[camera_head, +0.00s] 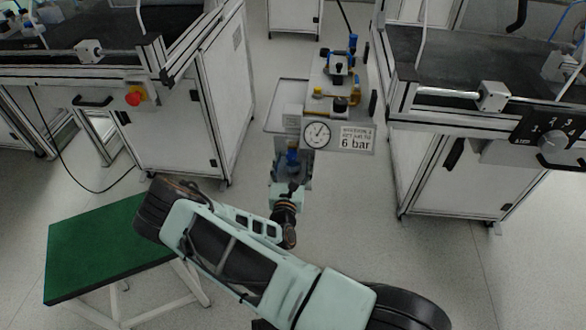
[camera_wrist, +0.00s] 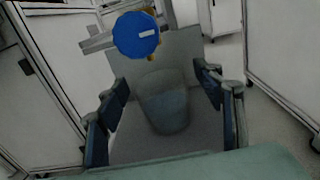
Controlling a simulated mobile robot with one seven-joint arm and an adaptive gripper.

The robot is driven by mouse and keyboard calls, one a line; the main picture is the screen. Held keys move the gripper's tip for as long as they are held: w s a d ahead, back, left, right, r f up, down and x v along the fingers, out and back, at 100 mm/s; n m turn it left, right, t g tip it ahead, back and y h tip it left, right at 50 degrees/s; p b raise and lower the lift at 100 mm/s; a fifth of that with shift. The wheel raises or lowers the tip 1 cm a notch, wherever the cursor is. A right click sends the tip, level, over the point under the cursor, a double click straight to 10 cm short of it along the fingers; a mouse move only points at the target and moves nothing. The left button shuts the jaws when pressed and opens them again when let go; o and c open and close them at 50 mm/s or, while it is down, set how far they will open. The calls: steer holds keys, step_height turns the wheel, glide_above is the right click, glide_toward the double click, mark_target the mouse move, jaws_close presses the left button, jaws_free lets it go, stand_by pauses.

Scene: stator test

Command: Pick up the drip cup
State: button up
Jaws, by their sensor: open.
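The drip cup (camera_wrist: 163,103) is a translucent grey, tapered cup. In the wrist view it stands on a grey surface, between the two fingers of my gripper (camera_wrist: 164,84). The fingers are wide open, with a gap on each side of the cup. In the head view my gripper (camera_head: 290,180) is at the front of the cart, below the gauge. The cup cannot be made out there.
A blue round knob (camera_wrist: 136,35) sits just beyond the cup. The cart carries a pressure gauge (camera_head: 317,134) and a "6 bar" sign (camera_head: 356,139). Workbenches (camera_head: 190,115) stand left and right (camera_head: 455,165). A green-topped table (camera_head: 95,245) is at lower left.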

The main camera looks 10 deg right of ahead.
steer(key=shift+c, duration=0.6)
steer(key=c, duration=1.1)
steer(key=shift+r, duration=0.15)
